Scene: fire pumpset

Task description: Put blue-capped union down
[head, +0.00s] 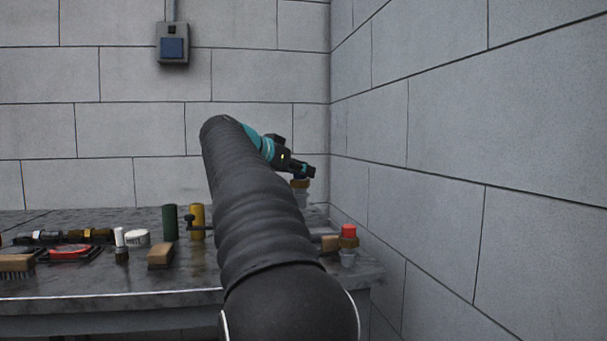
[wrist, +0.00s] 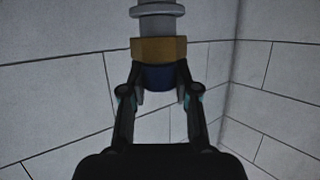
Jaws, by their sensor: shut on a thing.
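The blue-capped union shows in the wrist view as a brass hex nut (wrist: 160,49) with a dark blue cap (wrist: 159,76) and a grey flanged end. My gripper (wrist: 159,90) is shut on its blue cap, one finger on each side. In the head view, my gripper (head: 309,171) is at the right, above the back right part of the workbench (head: 180,285). The union's brass part (head: 300,183) and a pale lower part show just below the fingers there. My arm hides part of the bench.
A red-capped union (head: 348,232) stands at the bench's right end, beside a wooden-looking block (head: 329,243). A green cylinder (head: 170,222), a yellow cylinder (head: 197,221), brushes (head: 161,256) and a red item (head: 70,252) are on the left. The wall (head: 450,130) rises close at right.

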